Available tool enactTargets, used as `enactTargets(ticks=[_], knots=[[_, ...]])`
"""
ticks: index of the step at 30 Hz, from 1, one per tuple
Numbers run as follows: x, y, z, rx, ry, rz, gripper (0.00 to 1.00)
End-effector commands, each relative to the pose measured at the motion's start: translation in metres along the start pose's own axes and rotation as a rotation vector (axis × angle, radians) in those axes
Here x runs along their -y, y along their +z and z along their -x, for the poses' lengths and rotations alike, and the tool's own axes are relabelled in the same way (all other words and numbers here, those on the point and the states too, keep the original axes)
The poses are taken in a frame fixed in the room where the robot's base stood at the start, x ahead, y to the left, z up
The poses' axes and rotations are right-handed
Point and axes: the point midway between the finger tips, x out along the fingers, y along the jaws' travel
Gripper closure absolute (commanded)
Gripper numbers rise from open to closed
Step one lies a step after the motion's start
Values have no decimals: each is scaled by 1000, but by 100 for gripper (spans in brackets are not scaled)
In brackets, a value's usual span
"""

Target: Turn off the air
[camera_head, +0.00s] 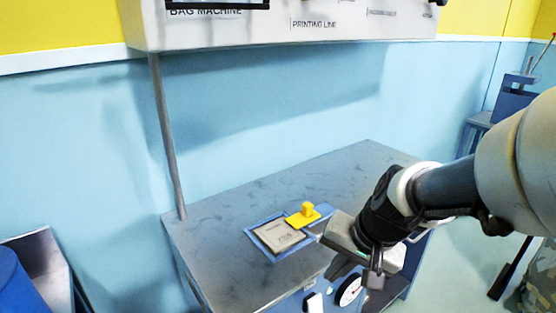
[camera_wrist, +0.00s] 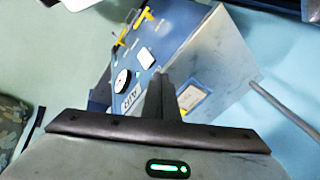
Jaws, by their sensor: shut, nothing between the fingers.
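The bench's blue front panel (camera_head: 326,301) carries a round gauge (camera_head: 350,290) and a white square piece (camera_head: 313,302). The wrist view shows more of this panel (camera_wrist: 172,48), with the gauge (camera_wrist: 122,81), a label reading AIR (camera_wrist: 130,103) and two yellow handles, one (camera_wrist: 122,38) nearer and one (camera_wrist: 147,14) farther. I cannot tell which control belongs to the air. My gripper (camera_wrist: 161,76) is shut and empty, its fingers reaching across the view of the bench. In the head view my gripper's body hides part of the bench's front.
A post (camera_head: 165,135) rises at the bench's back left corner. A white sign box (camera_head: 230,35) hangs above. The bench's back is clear.

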Motion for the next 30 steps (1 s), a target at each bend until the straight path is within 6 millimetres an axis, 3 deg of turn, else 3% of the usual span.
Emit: enactTargets(ticks=[1, 6, 12, 17, 30], knots=[[-15, 0, -38, 23, 7, -77, 100], [-52, -9, -112, 44, 35, -301, 100], [-86, -11, -162, 49, 77, -464, 100], [-95, -11, -173, 47, 91, -506, 100], [-96, -10, -180, 48, 92, -505, 100]])
